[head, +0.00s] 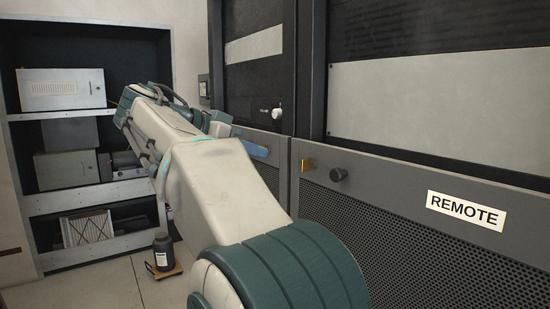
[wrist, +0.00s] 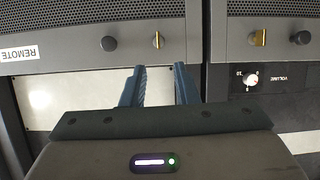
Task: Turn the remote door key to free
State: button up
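The remote door carries a white REMOTE label (head: 466,210), and the label shows upside down in the wrist view (wrist: 19,53). A small brass key (head: 307,164) sits near this door's left edge, beside a dark round knob (head: 338,174). In the wrist view the key (wrist: 157,40) looks narrow and upright, just beyond my fingertips. My gripper (wrist: 160,68) is open and empty, its two blue fingers apart on either side of the key's line. In the head view my arm hides most of the gripper; a blue part shows near the door.
The neighbouring cabinet has another brass key (wrist: 258,38), a dark knob (wrist: 300,37) and a white volume knob (wrist: 250,78). A shelf unit (head: 90,198) with boxes stands at the left.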

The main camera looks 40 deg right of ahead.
aim_at(309, 163)
jog(key=p+x, duration=0.2)
jog(key=x, duration=1.1)
jog(key=shift+d+r, duration=0.2)
jog(key=shift+d, duration=0.35)
jog(key=shift+s, duration=0.15)
grip_shut()
